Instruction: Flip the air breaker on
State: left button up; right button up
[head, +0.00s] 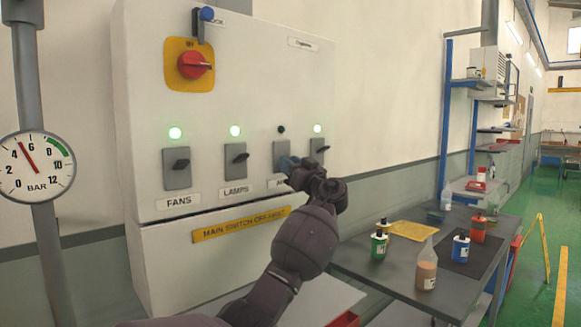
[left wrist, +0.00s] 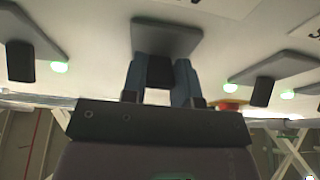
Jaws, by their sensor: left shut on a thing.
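The air breaker (head: 282,150) is the third grey switch plate from the left on the white cabinet, its label partly covered by my arm. The indicator above it (head: 281,129) is dark. My left gripper (head: 287,163) is at this breaker in the head view, covering its lever. In the left wrist view the blue fingers of my left gripper (left wrist: 160,82) stand on both sides of the black lever (left wrist: 160,70), shut on it, in front of the grey breaker plate (left wrist: 168,38). My right gripper is not in view.
The fans breaker (head: 177,168), lamps breaker (head: 235,160) and a fourth breaker (head: 318,150) have green lights lit. A red rotary switch (head: 195,65) is above. A pressure gauge (head: 36,166) stands left. A table (head: 375,266) with bottles is at right.

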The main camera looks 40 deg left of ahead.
pick_arm(q)
jog(key=shift+d+h+b, duration=0.15)
jog(key=shift+h+b, duration=0.6)
jog(key=shift+h, duration=0.05)
jog(key=shift+d+r+h, duration=0.1)
jog(key=shift+r+h, duration=0.15)
jog(key=shift+h, duration=0.05)
jog(key=shift+r+h, duration=0.3)
jog(key=shift+h, duration=0.1)
jog(key=shift+r+h+p, duration=0.3)
jog(key=shift+h+p, duration=0.05)
jog(key=shift+h, duration=0.15)
jog(key=h+p, duration=0.1)
jog(key=p, duration=0.1)
jog(key=r+h+p, duration=0.1)
jog(key=h+p, duration=0.1)
jog(key=r+h+p, duration=0.1)
jog(key=h+p, duration=0.1)
jog(key=shift+g, duration=0.4)
jog(key=shift+h+p, duration=0.7)
jog(key=shift+a+p, duration=0.2)
jog(key=shift+p, duration=0.1)
jog(key=shift+h, duration=0.3)
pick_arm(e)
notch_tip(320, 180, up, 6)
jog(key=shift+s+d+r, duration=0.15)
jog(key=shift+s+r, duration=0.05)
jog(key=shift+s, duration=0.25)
